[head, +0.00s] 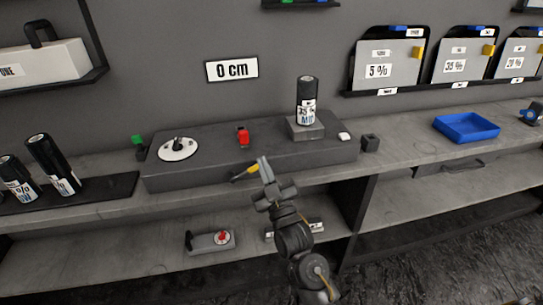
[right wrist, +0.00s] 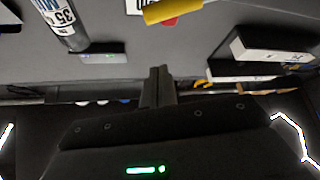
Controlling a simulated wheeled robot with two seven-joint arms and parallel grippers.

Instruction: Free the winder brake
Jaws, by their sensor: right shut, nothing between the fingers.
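The winder is a long dark block (head: 200,175) on the bench. A red switch-like part (head: 243,136) stands on its top near the middle. A round white dial (head: 178,149) with a black knob is at its left end. A short yellow piece (head: 245,173) shows at the block's front edge; it also shows at the top of the right wrist view (right wrist: 165,11). I cannot tell which part is the brake. My right gripper (head: 264,163) is shut and empty, just right of the yellow piece in the picture. My left gripper is out of view.
A dark film roll (head: 307,100) stands on a raised pad at the block's right. Two rolls (head: 52,165) stand at the left. A blue tray (head: 466,127) lies at the right. A small grey box with a red knob (head: 222,237) is on the lower shelf.

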